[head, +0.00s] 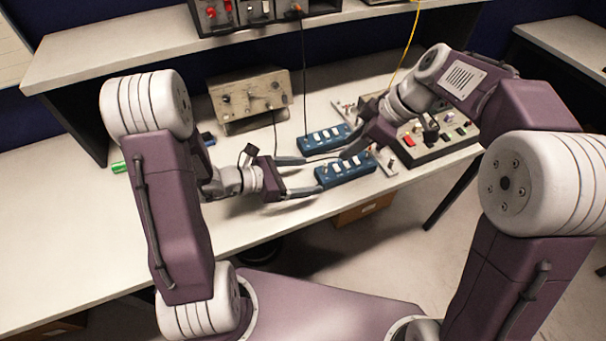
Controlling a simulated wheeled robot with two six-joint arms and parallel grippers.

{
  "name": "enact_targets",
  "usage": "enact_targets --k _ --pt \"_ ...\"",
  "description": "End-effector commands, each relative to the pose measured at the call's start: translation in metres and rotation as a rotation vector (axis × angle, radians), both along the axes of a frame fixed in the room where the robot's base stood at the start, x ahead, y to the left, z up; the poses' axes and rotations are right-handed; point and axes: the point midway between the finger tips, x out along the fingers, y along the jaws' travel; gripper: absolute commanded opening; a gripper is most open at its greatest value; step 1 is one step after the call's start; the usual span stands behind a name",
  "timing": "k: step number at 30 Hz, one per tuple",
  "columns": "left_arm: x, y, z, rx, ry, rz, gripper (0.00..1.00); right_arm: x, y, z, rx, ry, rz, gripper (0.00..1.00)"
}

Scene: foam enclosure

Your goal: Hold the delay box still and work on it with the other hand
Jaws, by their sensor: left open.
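Two blue boxes with rows of white switches lie on the white bench; I cannot tell which is the delay box. The rear blue box (323,138) is beside the front blue box (346,171), which is near the bench's front edge. My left gripper (312,176) is open, its fingers spread at the left end of the front box, with nothing seen between them. My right gripper (349,147) reaches in from the right, its fingers low around the gap between the two boxes. Whether its fingers touch either box is unclear.
A worn beige instrument (249,99) with knobs stands behind. A dark-sided panel (437,150) with buttons lies at right, partly behind my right arm. Cables hang down from the shelf (130,50). A green item (119,168) lies at left. The bench's left front is clear.

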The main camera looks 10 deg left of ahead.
Motion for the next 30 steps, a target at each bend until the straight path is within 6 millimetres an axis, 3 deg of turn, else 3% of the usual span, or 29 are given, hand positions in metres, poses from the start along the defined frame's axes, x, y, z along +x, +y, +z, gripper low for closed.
enact_targets --k 12,25,26,30 --pt "0.038 -0.054 -0.028 0.002 -0.001 -0.006 0.82 0.000 0.000 0.000 0.000 0.000 0.000 0.36" --pt "0.049 -0.066 -0.034 0.004 -0.003 -0.002 0.82 0.000 0.000 0.000 0.000 0.000 0.000 0.36" --pt "0.049 -0.066 -0.034 0.004 -0.003 -0.002 0.76 0.000 0.000 0.000 0.000 0.000 0.000 0.36" --pt "0.049 -0.066 -0.034 0.004 -0.003 -0.002 0.37 0.000 0.000 0.000 0.000 0.000 0.000 0.36"
